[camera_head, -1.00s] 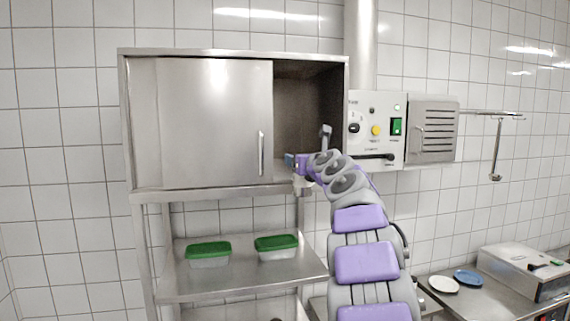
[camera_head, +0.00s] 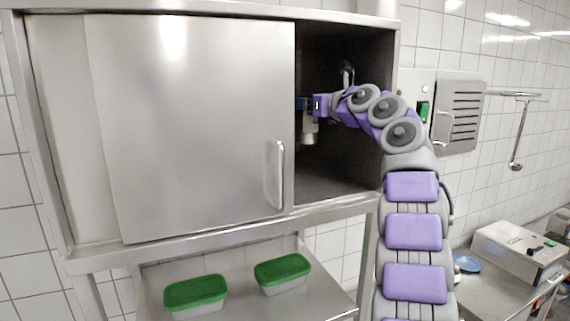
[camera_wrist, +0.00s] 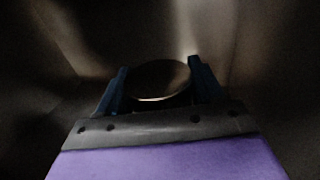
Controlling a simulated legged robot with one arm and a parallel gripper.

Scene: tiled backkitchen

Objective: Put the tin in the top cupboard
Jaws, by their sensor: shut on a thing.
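The top cupboard (camera_head: 200,130) is a steel cabinet with a sliding door covering its left part. Its right part is open, with a bare floor (camera_head: 335,185) showing. My gripper (camera_head: 302,104) reaches into this opening, close to the door's right edge. The tin (camera_head: 308,135) hangs below the gripper, above the cupboard floor. In the wrist view the round dark top of the tin (camera_wrist: 158,80) sits between the two blue fingers (camera_wrist: 158,88), which are shut on it. The door hides part of the gripper.
Two containers with green lids, one on the left (camera_head: 196,293) and one on the right (camera_head: 283,272), stand on the shelf below. A control panel and a vented box (camera_head: 457,112) are on the wall at right. The opening is bounded by the door handle side (camera_head: 275,175).

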